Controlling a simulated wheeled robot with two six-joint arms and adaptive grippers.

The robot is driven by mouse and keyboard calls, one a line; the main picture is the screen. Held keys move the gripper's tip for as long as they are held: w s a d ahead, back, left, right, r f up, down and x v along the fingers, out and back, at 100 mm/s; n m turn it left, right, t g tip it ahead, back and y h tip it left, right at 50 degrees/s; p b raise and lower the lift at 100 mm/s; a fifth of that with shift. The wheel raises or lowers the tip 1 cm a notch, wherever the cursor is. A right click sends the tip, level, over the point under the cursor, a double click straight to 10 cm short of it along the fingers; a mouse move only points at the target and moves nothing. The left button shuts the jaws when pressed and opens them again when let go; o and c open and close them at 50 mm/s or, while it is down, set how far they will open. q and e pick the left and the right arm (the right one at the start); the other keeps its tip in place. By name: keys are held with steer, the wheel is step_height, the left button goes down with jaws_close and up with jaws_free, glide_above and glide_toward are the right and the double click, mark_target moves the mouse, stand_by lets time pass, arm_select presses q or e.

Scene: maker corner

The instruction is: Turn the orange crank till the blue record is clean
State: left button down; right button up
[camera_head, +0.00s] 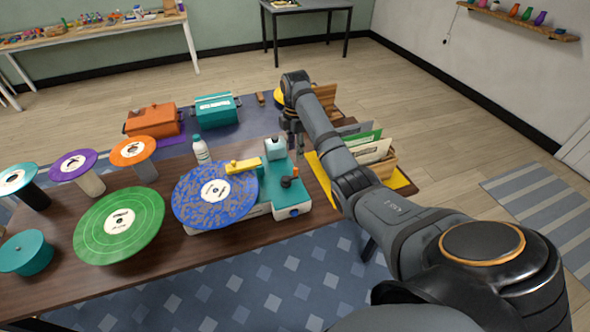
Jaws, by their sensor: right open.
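The blue record (200,211) lies on a teal and white machine (270,189) on the wooden table. Greyish-brown patches cover much of its blue surface around a white label. A yellow arm (243,165) reaches over the record's far right edge. The crank, with a small orange part (295,171) and a dark knob below it, is at the machine's right side. My right gripper (292,151) points down, open, just beyond the crank in the picture and apart from it as far as I can tell. Its fingertips are small and dark. My left gripper is out of view.
A white bottle (201,151) stands behind the record. A green record (118,222) and several smaller discs on stands fill the table's left. Orange (151,121) and teal (216,109) boxes are farther back. A wooden crate of sleeves (385,165) stands right, partly behind my arm.

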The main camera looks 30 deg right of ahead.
mark_target(296, 168)
step_height(296, 168, down, 10)
steer(key=shift+f+p, duration=0.25)
steer(key=shift+p, duration=0.45)
steer(key=shift+c, duration=0.4)
jaws_close()
